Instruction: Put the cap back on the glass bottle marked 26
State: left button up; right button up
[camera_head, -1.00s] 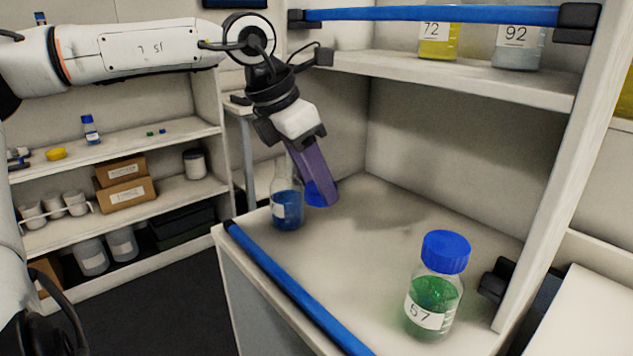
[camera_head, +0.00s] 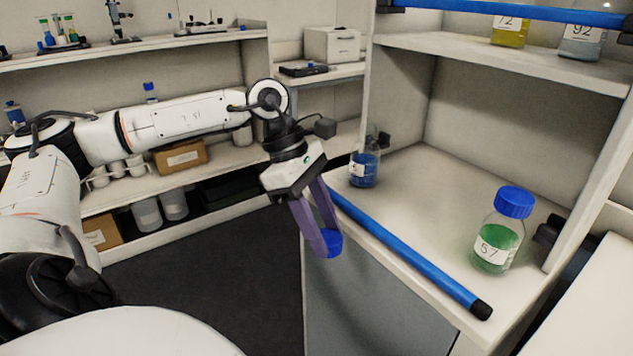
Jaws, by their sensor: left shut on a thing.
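My left gripper (camera_head: 325,247) is shut on a blue cap (camera_head: 332,244), held in the air in front of the cabinet, below the blue rail's left end. A glass bottle with blue liquid (camera_head: 364,170) stands upright on the cabinet's lower shelf, near its far left corner. I see no blue cap on its neck. Its label is turned aside and I cannot read its number. The gripper and cap are apart from this bottle, nearer to me and lower in the picture. My right gripper is not in view.
A blue-capped bottle marked 57 with green liquid (camera_head: 497,240) stands at the right of the lower shelf (camera_head: 440,205). A blue rail (camera_head: 405,255) runs along the shelf's front edge. Bottles stand on the upper shelf (camera_head: 520,62). The shelf between the two lower bottles is clear.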

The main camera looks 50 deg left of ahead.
pick_arm(q)
jog(key=s+d+m+g+y+p, duration=0.2)
jog(key=d+m+g+y+p, duration=0.2)
jog(key=d+m, duration=1.3)
jog(key=m+g, duration=0.2)
jog(key=m, duration=0.4)
jog(key=shift+d+r+g, duration=0.25)
jog(key=shift+r+g, duration=0.05)
jog(key=shift+g, duration=0.1)
